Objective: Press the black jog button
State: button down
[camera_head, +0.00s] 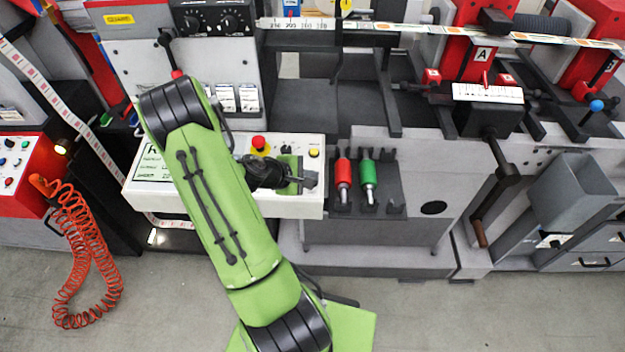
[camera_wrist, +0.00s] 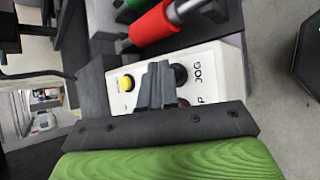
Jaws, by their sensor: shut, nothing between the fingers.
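The black jog button (camera_wrist: 181,74) shows in the wrist view beside the printed word JOG on a white control panel (camera_wrist: 208,57). My gripper (camera_wrist: 158,72) has its fingers together with nothing between them. The fingertips appear just left of the button in the wrist view and cover part of the panel. I cannot tell whether they touch the button. In the head view my gripper (camera_head: 311,180) is over the right end of the white control box (camera_head: 308,206). The jog button cannot be made out there, behind my gripper.
A yellow button (camera_wrist: 126,83) and a partly hidden red button (camera_wrist: 183,102) are on the same panel. A red emergency stop (camera_head: 258,143) stands at the box's back. Red (camera_head: 343,171) and green (camera_head: 368,171) handled tools stand in a rack to the right.

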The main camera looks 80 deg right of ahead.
jog(key=shift+f+b, duration=0.3)
jog(key=shift+f, duration=0.1)
dwell(0.5)
jog(key=shift+a+r+p, duration=0.1)
jog(key=shift+r+p, duration=0.65)
jog(key=shift+r, duration=0.15)
jog(key=r+p, duration=0.2)
jog(key=r, duration=0.1)
jog(key=r+p, duration=0.2)
jog(key=shift+s+a, duration=0.1)
jog(key=shift+a, duration=0.25)
dwell(1.6)
